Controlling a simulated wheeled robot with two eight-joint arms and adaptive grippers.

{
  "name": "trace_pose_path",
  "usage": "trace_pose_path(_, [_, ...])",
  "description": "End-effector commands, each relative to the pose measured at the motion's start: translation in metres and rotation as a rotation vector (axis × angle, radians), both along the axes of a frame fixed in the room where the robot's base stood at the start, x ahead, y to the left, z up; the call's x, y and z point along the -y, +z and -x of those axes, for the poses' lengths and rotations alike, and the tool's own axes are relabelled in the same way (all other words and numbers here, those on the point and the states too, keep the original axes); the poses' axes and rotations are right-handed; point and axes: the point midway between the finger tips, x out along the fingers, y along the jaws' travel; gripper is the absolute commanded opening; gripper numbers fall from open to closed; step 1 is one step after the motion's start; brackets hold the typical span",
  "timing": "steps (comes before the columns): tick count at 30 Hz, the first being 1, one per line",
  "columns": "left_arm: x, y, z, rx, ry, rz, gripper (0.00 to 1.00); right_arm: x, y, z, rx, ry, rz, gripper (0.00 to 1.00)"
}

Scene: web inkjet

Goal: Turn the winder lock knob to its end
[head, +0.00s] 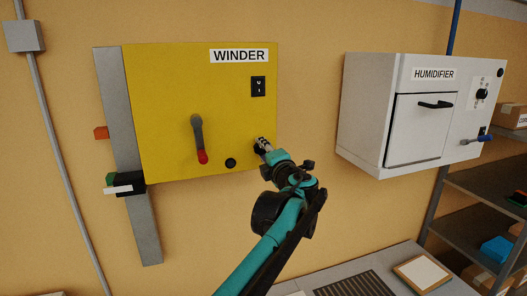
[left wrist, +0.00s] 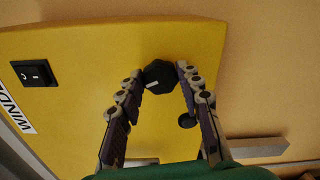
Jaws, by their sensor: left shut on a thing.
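The yellow winder box (head: 160,110) hangs on the wall, with a WINDER label at its top. My left gripper (head: 262,145) is at the box's lower right edge and covers the lock knob in the head view. In the left wrist view the winder lock knob (left wrist: 159,76) is black and faceted, with a white mark lying nearly level in that picture. The knob sits between the two fingertips, and my left gripper is shut on it. My right gripper is not in view.
The winder also carries a grey lever with a red grip (head: 198,140), a black round button (head: 230,163) and a rocker switch (head: 258,86). A white humidifier (head: 365,120) hangs to the right, with wall between them. A shelf (head: 490,190) stands at the far right.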

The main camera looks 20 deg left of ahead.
Motion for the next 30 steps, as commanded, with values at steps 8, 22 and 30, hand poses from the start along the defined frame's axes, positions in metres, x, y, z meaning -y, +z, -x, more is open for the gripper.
trace_pose_path(8, [0.000, -0.002, 0.000, 0.000, 0.000, 0.005, 0.56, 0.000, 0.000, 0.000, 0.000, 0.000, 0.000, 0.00])
trace_pose_path(22, [0.015, -0.001, 0.021, 0.000, -0.003, 0.002, 0.56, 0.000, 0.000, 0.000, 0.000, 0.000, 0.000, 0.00])
trace_pose_path(30, [0.048, -0.001, 0.070, 0.001, -0.003, 0.003, 0.56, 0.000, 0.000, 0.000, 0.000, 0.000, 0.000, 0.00])
